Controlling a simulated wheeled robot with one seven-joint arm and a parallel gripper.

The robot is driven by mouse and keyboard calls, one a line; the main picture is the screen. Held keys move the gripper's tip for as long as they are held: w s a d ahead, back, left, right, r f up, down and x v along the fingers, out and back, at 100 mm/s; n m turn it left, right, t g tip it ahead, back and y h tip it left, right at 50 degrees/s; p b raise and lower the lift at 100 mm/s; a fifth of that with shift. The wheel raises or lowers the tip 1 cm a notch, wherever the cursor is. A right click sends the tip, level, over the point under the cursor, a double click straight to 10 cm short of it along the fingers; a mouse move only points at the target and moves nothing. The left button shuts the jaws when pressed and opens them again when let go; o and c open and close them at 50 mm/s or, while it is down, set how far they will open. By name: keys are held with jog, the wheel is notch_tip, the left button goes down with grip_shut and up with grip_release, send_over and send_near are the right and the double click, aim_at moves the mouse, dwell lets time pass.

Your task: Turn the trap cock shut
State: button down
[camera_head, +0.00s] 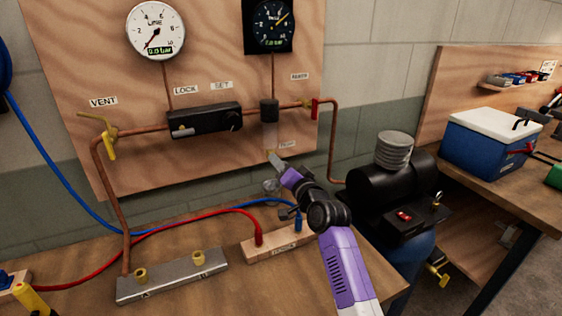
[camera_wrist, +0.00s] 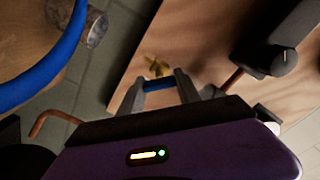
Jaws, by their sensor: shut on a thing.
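The trap's black head (camera_head: 269,110) is on the copper line, with a pale clear bowl below it. The trap cock (camera_head: 269,152) shows as a small brass-yellow piece under the bowl, beside a label. My gripper (camera_head: 273,159) reaches up from below to this cock and is shut on it. In the wrist view, my fingers (camera_wrist: 162,84) have a blue strip between them. A brass piece (camera_wrist: 155,66) shows just past their tips. I cannot tell the cock handle's exact angle, as the fingers cover much of it.
The brass vent valve (camera_head: 110,142) and black regulator (camera_head: 205,120) are to the left on the panel. A red-handled valve (camera_head: 314,107) is close on the right. A black compressor (camera_head: 390,190) stands right of my arm. Hoses cross the bench below.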

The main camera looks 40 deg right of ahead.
jog(key=m+p, duration=0.2)
jog(key=m, duration=0.2)
jog(key=shift+m, duration=0.3)
jog(key=shift+d+f+m+p, duration=0.15)
jog(key=shift+m+p, duration=0.9)
jog(key=shift+m, duration=1.15)
jog(key=shift+s, duration=0.1)
jog(key=c, duration=0.8)
grip_release()
jog(key=shift+c, duration=0.2)
jog(key=v, duration=0.7)
jog(key=shift+s, duration=0.35)
